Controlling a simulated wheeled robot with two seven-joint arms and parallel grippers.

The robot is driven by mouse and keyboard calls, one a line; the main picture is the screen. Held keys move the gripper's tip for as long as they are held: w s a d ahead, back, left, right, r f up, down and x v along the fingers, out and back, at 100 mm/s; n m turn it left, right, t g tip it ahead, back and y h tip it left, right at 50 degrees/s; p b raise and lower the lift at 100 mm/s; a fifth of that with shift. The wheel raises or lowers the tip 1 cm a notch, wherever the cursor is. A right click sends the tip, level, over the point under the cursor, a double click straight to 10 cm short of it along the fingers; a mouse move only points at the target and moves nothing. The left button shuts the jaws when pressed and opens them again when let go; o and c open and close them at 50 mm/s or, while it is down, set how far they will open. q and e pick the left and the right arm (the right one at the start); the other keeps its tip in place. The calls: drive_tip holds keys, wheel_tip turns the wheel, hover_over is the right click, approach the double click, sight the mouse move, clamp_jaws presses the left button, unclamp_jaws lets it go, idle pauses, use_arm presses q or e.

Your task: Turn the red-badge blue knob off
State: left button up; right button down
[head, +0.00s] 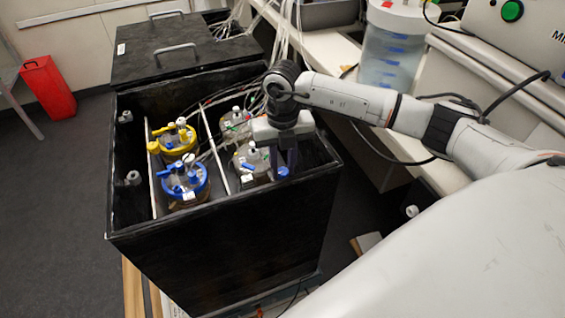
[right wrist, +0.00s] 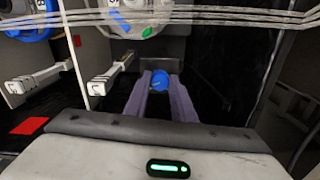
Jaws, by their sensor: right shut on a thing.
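My right gripper (head: 284,158) points down over the near right part of the black box. Its two dark fingers also show in the right wrist view (right wrist: 161,95), shut on a small blue knob (right wrist: 160,80). The knob shows in the head view (head: 283,172) too, at the fingertips, close to the box's front right rim. How far it is turned cannot be told. A flat red patch (right wrist: 29,126) lies at the left in the wrist view; I cannot tell whether it is the badge. My left gripper is not in view.
The open black box (head: 225,235) holds several lidded vessels: a yellow-ringed one (head: 177,140), a blue-ringed one (head: 185,186) and paler ones on the right. Thin tubes cross above them. A large clear container (head: 390,55) stands behind my right arm.

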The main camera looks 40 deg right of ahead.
sight(283, 170)
drive_tip(key=shift+r+m+p, duration=0.1)
drive_tip(key=shift+m+p, duration=0.2)
drive_tip(key=shift+m, duration=1.4)
drive_tip(key=c, duration=1.5)
unclamp_jaws()
wheel_tip(283, 170, up, 10)
drive_tip(key=shift+r, duration=0.15)
